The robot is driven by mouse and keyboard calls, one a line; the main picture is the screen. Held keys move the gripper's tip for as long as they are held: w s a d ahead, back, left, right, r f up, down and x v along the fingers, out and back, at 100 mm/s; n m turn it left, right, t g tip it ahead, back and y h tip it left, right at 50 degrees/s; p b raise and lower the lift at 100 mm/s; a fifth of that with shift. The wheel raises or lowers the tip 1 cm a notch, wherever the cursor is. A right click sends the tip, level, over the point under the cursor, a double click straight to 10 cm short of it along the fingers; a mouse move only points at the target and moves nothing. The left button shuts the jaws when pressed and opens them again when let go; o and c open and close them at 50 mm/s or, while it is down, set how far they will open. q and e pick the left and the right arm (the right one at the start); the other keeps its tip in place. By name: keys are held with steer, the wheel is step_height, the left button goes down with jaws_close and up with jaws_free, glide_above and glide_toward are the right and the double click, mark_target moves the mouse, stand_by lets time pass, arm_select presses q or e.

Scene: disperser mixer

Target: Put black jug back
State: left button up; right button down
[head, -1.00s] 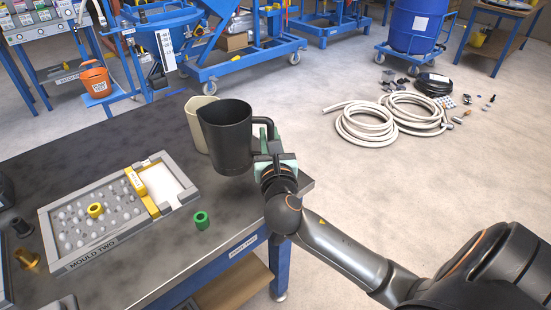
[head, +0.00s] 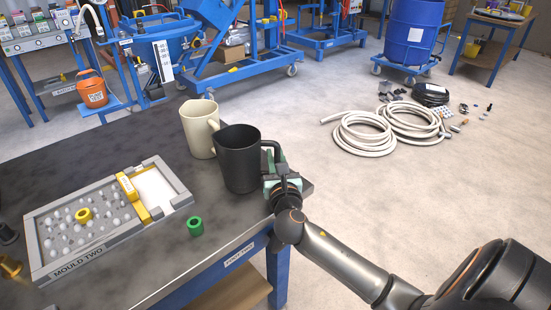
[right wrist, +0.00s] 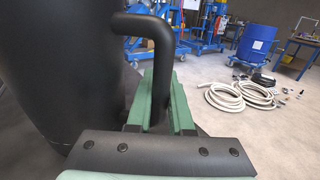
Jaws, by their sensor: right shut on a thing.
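The black jug (head: 238,160) is upright near the right corner of the dark table (head: 100,138). Its handle points right. My right gripper (head: 272,164) is shut on the handle; the right wrist view shows the green fingers (right wrist: 160,105) on both sides of the black handle, with the jug body (right wrist: 60,70) at left. The jug's base is at or very close to the tabletop; I cannot tell whether it touches. A cream jug (head: 199,128) stands just behind and left of it, its handle partly overlapped by the black jug. My left gripper is not in view.
A grey mould tray (head: 100,252) with pale balls, a yellow ring and a yellow bar lies left on the table. A green ring (head: 195,226) lies in front of the black jug. Coiled hoses (head: 365,132) lie on the floor at right.

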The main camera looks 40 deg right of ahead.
steer(key=c, duration=1.2)
jaws_free()
steer(key=shift+f, duration=0.1)
steer(key=shift+c, duration=0.2)
steer(key=o, duration=0.4)
steer(key=shift+s+a, duration=0.1)
steer(key=shift+s, duration=0.1)
steer(key=v, duration=1.1)
steer(key=shift+s+a+p, duration=0.1)
steer(key=shift+s+p, duration=0.2)
steer(key=shift+p, duration=0.05)
